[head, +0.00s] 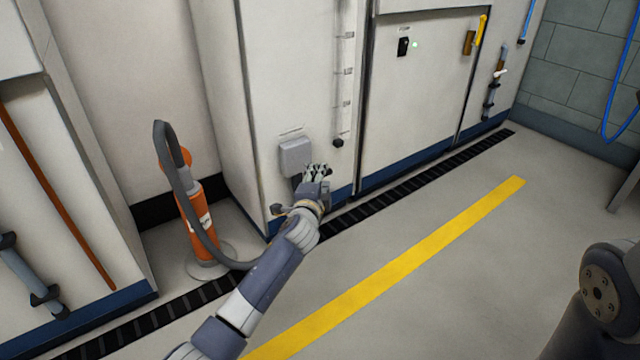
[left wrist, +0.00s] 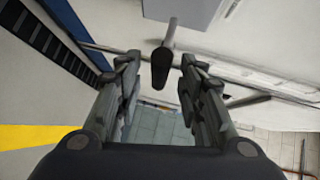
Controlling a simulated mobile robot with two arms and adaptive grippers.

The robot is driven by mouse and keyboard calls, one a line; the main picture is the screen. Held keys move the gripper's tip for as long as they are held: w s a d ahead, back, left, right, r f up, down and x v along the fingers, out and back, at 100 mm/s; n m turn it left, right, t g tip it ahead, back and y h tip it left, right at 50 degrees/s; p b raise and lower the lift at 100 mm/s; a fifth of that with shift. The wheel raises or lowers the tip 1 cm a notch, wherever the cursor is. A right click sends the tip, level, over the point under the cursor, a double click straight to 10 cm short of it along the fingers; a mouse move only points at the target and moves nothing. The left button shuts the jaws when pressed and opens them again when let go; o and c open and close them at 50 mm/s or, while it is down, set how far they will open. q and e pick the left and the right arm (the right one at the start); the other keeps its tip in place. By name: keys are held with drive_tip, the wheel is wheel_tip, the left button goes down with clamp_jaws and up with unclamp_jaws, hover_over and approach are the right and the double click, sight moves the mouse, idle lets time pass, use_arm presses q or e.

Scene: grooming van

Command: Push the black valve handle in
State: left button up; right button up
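The black valve handle (left wrist: 162,68) shows in the left wrist view as a dark grip on a grey stem below a grey box (left wrist: 185,10). My left gripper (left wrist: 160,62) is open, with a finger on each side of the handle and a visible gap to both. How deep the handle sits between the fingers I cannot tell. In the head view my left gripper (head: 318,172) is low at the white cabinet, just right of and below the grey box (head: 296,156). The handle is not distinguishable there, probably hidden by the gripper. My right gripper is not in view.
An orange cylinder (head: 203,225) with a grey hose stands left of my left arm. A clear vertical tube with a black knob (head: 338,143) is on the cabinet above the gripper. A black floor grating (head: 400,180) runs along the cabinets. The floor around the yellow stripe (head: 420,252) is clear.

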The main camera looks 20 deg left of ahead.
use_arm(q)
drive_tip(key=shift+w+f+b, duration=0.1)
drive_tip(key=shift+w+b, duration=0.25)
drive_tip(key=shift+w, duration=0.6)
clamp_jaws()
drive_tip(key=shift+w+a+p, duration=0.2)
drive_tip(key=shift+w+a, duration=0.25)
drive_tip(key=shift+a, duration=0.2)
drive_tip(key=shift+w+a+p, duration=0.15)
drive_tip(key=shift+w+a, duration=0.3)
drive_tip(key=shift+a, duration=0.15)
unclamp_jaws()
